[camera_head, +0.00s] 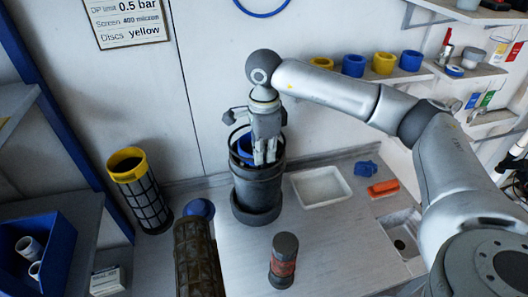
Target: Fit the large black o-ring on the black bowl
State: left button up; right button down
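The black bowl (257,192) stands upright on the bench in the middle of the head view, a dark cylinder with a wider foot. My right gripper (265,157) points down at its open top, with the fingertips at or just inside the mouth. A thin black ring (231,141), which looks like the large o-ring, shows at the mouth beside the gripper. I cannot tell whether it is seated, or whether the fingers hold it. Something blue shows inside the mouth, partly hidden by the gripper. My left gripper is not in view.
A yellow-topped mesh cylinder (142,193) stands left, and a dark brown mesh cylinder (197,262) in front. A small dark canister with a red band (284,262) stands front centre. Right are a white tray (320,187), a blue knob (366,168) and an orange block (383,188).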

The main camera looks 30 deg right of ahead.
jog(key=shift+f+b, duration=1.15)
jog(key=shift+f, duration=0.3)
jog(key=shift+f, duration=0.15)
jog(key=c, duration=2.2)
grip_release()
jog(key=o, duration=0.6)
jog(key=shift+o, duration=0.2)
jog(key=shift+r, duration=0.25)
notch_tip(320, 180, up, 12)
jog(key=shift+f, duration=0.2)
jog(key=shift+s+f, duration=0.1)
